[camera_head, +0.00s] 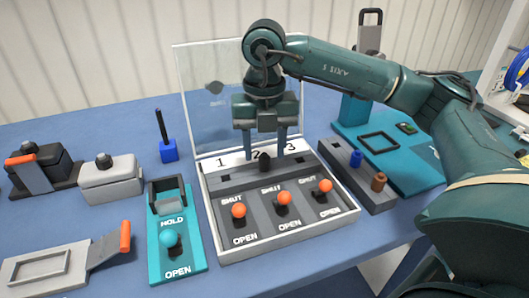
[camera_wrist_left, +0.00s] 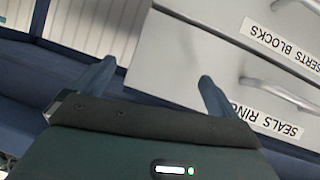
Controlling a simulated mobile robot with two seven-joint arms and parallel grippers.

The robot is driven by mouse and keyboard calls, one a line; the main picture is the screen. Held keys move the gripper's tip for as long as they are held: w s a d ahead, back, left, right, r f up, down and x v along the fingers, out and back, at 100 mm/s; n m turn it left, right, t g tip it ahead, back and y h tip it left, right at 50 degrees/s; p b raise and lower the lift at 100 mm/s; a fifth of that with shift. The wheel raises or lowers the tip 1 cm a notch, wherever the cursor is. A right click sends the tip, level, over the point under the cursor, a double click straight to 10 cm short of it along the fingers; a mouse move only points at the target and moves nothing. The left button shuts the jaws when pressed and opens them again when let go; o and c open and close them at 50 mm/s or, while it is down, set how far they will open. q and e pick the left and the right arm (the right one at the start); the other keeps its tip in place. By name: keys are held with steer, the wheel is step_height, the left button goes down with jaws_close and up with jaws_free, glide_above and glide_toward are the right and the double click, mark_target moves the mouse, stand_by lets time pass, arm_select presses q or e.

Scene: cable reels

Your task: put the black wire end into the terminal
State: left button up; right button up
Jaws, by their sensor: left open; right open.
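The terminal (camera_head: 205,190) is a light grey box with slots numbered 1, 2 and 3, a clear raised lid and orange-knobbed levers marked SHUT and OPEN. A short black piece (camera_head: 265,161), which looks like the black wire end, stands by number 2. Its lower part is hidden, so I cannot tell how deep it sits. My right gripper (camera_head: 264,152) points down over the terminal, open, with its fingers on either side of the black piece. My left gripper (camera_wrist_left: 153,75) is open and empty in the left wrist view, away from the terminal.
A grey rack (camera_head: 345,158) with a blue and a brown wire end stands right of the terminal. A teal HOLD/OPEN clamp (camera_head: 195,255) and a blue block with a black rod (camera_head: 168,150) stand left. Labelled drawers (camera_wrist_left: 215,65) face my left gripper.

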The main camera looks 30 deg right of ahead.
mark_target(264, 157)
step_height(264, 157, up, 11)
steer(key=p, duration=0.1)
steer(key=shift+r, duration=0.15)
stand_by(0.5)
